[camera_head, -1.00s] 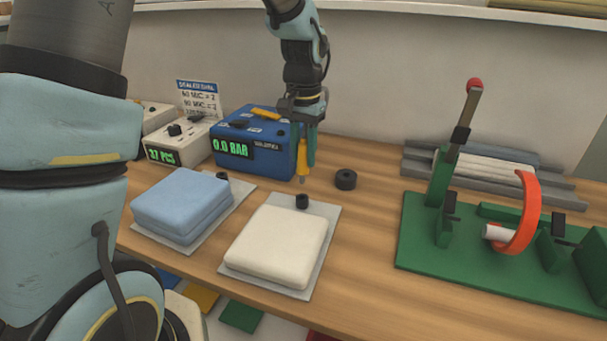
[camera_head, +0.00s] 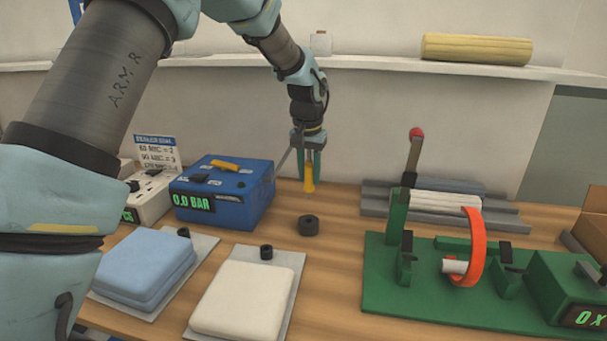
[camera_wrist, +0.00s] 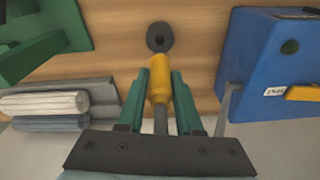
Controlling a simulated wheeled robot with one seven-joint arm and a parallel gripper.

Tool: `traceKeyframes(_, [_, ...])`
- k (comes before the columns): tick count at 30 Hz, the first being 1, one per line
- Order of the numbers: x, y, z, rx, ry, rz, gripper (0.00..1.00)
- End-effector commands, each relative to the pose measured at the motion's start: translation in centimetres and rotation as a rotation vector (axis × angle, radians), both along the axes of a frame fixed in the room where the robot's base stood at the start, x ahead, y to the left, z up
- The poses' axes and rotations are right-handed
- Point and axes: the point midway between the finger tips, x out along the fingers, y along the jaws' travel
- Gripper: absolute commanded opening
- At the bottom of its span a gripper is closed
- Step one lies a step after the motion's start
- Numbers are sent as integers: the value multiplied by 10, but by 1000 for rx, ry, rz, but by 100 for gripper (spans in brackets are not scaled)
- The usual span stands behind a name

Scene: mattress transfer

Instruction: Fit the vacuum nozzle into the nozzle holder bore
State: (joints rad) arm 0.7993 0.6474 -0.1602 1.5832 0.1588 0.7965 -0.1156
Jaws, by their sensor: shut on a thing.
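My gripper (camera_head: 310,172) has green fingers and is shut on the yellow vacuum nozzle (camera_head: 309,179), which points down. In the wrist view the nozzle (camera_wrist: 159,90) sits between the two fingers, its tip toward a black ring. This black ring (camera_head: 308,225), which appears to be the nozzle holder, lies on the wooden table with its bore facing up. It also shows in the wrist view (camera_wrist: 160,37). The nozzle tip appears above and apart from the ring; the exact height and offset cannot be told.
A blue box (camera_head: 222,193) reading 0.0 BAR stands left of my gripper. A blue pad (camera_head: 145,262) and a white pad (camera_head: 240,298) lie in front on plates. A green fixture (camera_head: 400,300) with an orange arc stands right. Bare table surrounds the ring.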

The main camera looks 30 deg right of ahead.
Motion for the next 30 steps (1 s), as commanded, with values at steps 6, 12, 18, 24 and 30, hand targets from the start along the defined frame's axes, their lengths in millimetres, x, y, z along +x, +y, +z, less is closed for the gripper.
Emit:
traceKeyframes(6, [0,0,1,-1,1,0,0])
traceKeyframes(12, [0,1,-8,-1,3,0,0])
traceKeyframes(18, [0,1,-21,-1,3,0,0])
traceKeyframes(24, [0,1,-36,-1,3,0,0])
traceKeyframes(30, [0,0,-52,-2,2,0,0])
